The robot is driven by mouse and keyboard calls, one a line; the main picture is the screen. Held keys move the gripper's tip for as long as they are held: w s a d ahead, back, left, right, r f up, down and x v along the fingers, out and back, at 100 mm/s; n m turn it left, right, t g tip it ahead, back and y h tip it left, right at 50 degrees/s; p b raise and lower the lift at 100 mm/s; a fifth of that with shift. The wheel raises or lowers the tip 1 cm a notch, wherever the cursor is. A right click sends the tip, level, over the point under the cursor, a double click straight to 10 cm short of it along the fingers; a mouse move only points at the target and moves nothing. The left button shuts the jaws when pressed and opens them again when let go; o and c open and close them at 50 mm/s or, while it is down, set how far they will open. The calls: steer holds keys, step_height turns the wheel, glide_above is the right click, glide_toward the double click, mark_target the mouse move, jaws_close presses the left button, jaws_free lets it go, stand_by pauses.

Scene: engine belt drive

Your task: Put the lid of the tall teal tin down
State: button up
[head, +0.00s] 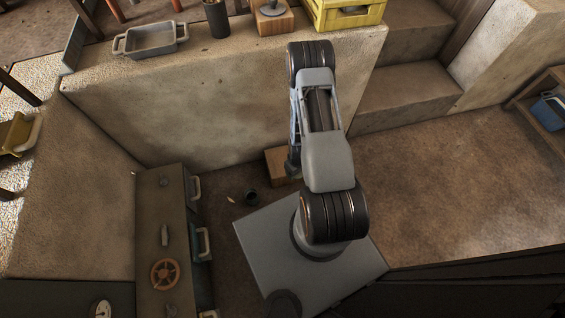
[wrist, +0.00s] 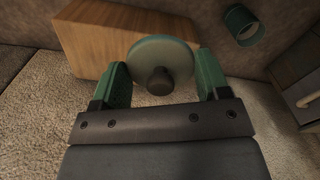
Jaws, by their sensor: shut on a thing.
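The lid (wrist: 165,50) is a round, pale teal disc with a dark knob, in the wrist view. My gripper (wrist: 160,72) has its green fingers on either side of the lid, shut on it. A teal tin (wrist: 243,24) with a pale inside shows at the upper right of the wrist view, apart from the lid. In the head view a small dark open tin (head: 251,197), probably the same one, stands on the floor. My arm mostly hides my gripper in the head view, and the lid cannot be made out there.
A wooden block (wrist: 110,38) lies just behind the lid; it also shows beside my arm in the head view (head: 275,163). A dark cabinet (head: 150,225) with handles and an orange valve wheel (head: 165,274) stands left. Steps (head: 405,95) rise behind. Floor at right is clear.

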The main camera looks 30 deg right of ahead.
steer(key=w+f+b, duration=0.3)
steer(key=w+f, duration=0.2)
steer(key=w, duration=0.3)
steer(key=b, duration=0.3)
glide_above(282, 163)
step_height(282, 163, down, 4)
steer(key=shift+s+f, duration=0.15)
steer(key=shift+w+f, duration=0.25)
steer(key=shift+f, duration=0.15)
step_height(282, 163, down, 3)
steer(key=shift+f+b, duration=0.1)
steer(key=shift+b, duration=1.05)
steer(key=shift+r, duration=0.2)
steer(key=shift+f, duration=0.15)
steer(key=o, duration=0.9)
